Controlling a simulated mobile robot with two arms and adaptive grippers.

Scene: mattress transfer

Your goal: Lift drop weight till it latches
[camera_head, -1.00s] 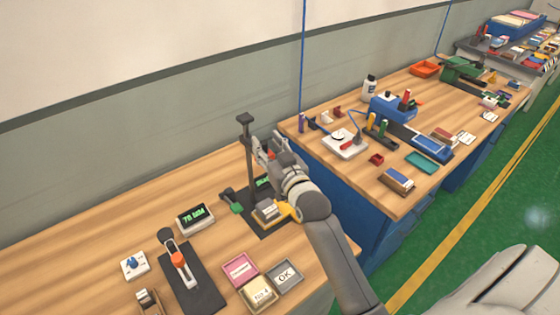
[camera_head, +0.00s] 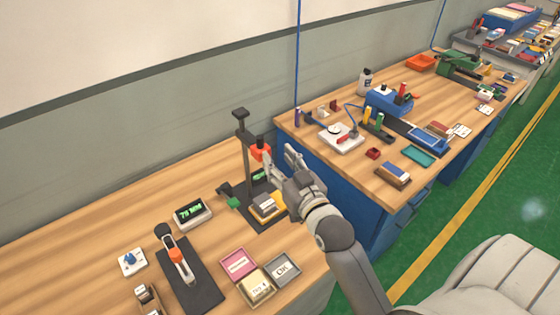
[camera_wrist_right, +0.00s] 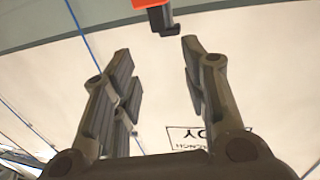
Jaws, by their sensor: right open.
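The drop weight (camera_head: 260,151) is an orange block with a black knob, high on the dark upright post (camera_head: 245,150) of a small stand. My right gripper (camera_head: 279,160) is open and empty, just right of the weight, its fingers pointing up and back towards the post. In the right wrist view my gripper (camera_wrist_right: 157,55) shows its fingers apart with nothing between them. The orange weight (camera_wrist_right: 125,3) with a black part below it shows at the top edge there, beyond the fingertips. Whether the latch holds the weight cannot be seen. My left gripper is not in view.
A display (camera_head: 188,212) with green digits stands left of the stand. A black toggle-clamp fixture (camera_head: 195,283) and pink (camera_head: 238,262), grey (camera_head: 283,268) and cream trays sit in front. A second bench (camera_head: 310,160) with several tools is at the right. Bare wood lies at the left.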

